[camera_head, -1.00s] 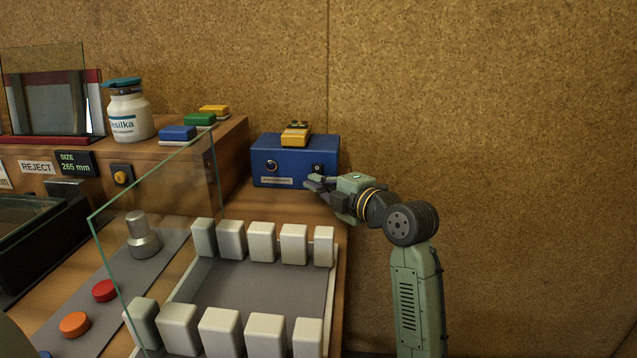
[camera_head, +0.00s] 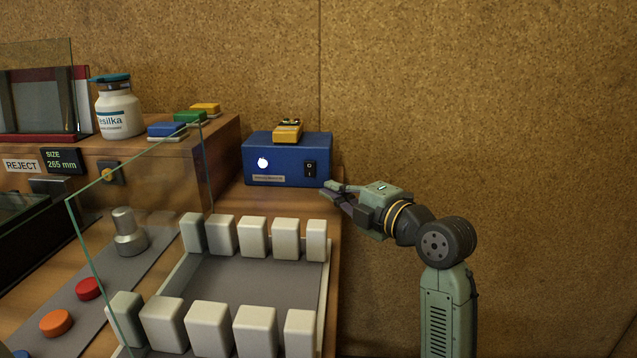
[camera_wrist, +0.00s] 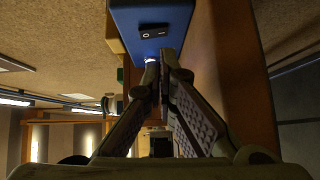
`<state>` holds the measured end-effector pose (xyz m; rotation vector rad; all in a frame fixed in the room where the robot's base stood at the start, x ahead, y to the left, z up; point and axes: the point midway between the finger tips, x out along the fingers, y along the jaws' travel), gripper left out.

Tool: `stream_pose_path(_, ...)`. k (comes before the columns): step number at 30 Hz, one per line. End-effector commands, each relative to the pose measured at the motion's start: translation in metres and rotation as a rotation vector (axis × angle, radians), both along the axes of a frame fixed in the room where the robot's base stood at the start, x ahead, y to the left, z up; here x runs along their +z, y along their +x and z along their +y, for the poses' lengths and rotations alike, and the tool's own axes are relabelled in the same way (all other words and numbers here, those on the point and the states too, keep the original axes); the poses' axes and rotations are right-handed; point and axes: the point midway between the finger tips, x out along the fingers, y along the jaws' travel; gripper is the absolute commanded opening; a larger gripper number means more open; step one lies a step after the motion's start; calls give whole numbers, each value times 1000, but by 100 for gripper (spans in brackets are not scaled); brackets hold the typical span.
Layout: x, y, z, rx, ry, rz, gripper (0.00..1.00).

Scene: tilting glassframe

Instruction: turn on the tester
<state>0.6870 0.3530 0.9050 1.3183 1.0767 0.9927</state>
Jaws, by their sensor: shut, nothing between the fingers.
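The tester is a blue box (camera_head: 285,150) at the back of the bench against the cork wall. A round lamp (camera_head: 263,163) on its front glows white. A black rocker switch (camera_head: 310,169) sits at the right of its front face. The switch also shows in the wrist view (camera_wrist: 154,32), with its I and O marks. My gripper (camera_head: 328,190) is in front of and slightly below the switch, apart from it.
A yellow device (camera_head: 288,130) sits on the box. A rack of pale blocks (camera_head: 265,280) and a glass pane (camera_head: 145,210) stand in front. A white jar (camera_head: 118,112) and coloured blocks are on the left shelf. Free space lies right of the bench.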

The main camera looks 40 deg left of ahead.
Motion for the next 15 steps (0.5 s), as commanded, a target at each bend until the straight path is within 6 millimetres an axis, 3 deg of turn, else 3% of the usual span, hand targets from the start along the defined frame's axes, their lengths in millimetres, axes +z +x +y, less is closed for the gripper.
stream_pose_path(6,1,-8,-34,-2,0,1,0)
stream_pose_path(15,1,-11,-44,1,-1,0,0)
